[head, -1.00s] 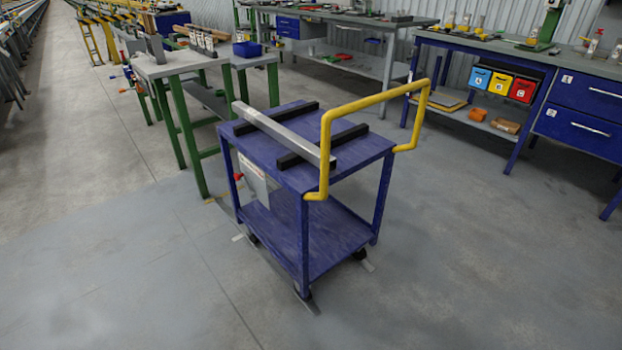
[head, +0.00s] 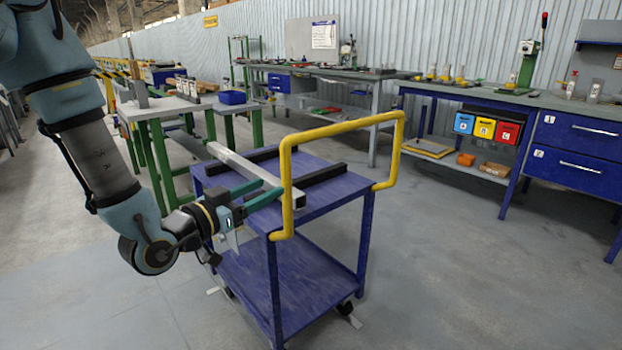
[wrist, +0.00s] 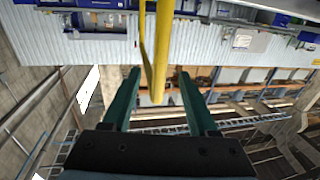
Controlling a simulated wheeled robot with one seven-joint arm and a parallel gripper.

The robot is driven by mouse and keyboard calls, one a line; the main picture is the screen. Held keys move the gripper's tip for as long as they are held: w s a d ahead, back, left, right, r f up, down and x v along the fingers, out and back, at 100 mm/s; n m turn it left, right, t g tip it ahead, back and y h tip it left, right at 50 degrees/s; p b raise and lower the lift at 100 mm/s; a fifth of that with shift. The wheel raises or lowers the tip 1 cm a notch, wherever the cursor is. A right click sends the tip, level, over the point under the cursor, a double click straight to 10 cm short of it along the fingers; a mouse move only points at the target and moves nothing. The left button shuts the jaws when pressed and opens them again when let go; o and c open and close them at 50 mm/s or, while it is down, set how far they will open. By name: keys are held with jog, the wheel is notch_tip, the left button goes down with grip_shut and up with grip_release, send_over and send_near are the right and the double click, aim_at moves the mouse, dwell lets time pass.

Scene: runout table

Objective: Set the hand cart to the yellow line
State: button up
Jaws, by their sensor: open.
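The blue hand cart (head: 305,285) stands on the grey floor with its yellow handle (head: 345,128) raised at its right side. A grey metal bar (head: 236,164) lies across black strips (head: 322,174) on its top deck. My gripper (head: 268,190) is open at the handle's near upright, its teal fingers reaching over the deck's near edge. In the wrist view the yellow handle (wrist: 159,50) runs between the two open fingers (wrist: 159,74); I cannot tell whether they touch it. No yellow line on the floor is discernible now.
A green-legged table (head: 172,106) stands close behind the cart to the left. A blue workbench (head: 520,105) with colored bins (head: 483,128) is at the right, and a grey bench (head: 330,72) is behind. The floor (head: 470,270) to the right of the cart is clear.

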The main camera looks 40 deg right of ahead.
jog(key=w+d+p, duration=0.1)
jog(key=d, duration=0.9)
jog(key=shift+w+d+p, duration=0.2)
jog(key=shift+w+p, duration=0.1)
jog(key=shift+p, duration=0.1)
jog(key=shift+c, duration=0.3)
grip_shut()
dwell(0.6)
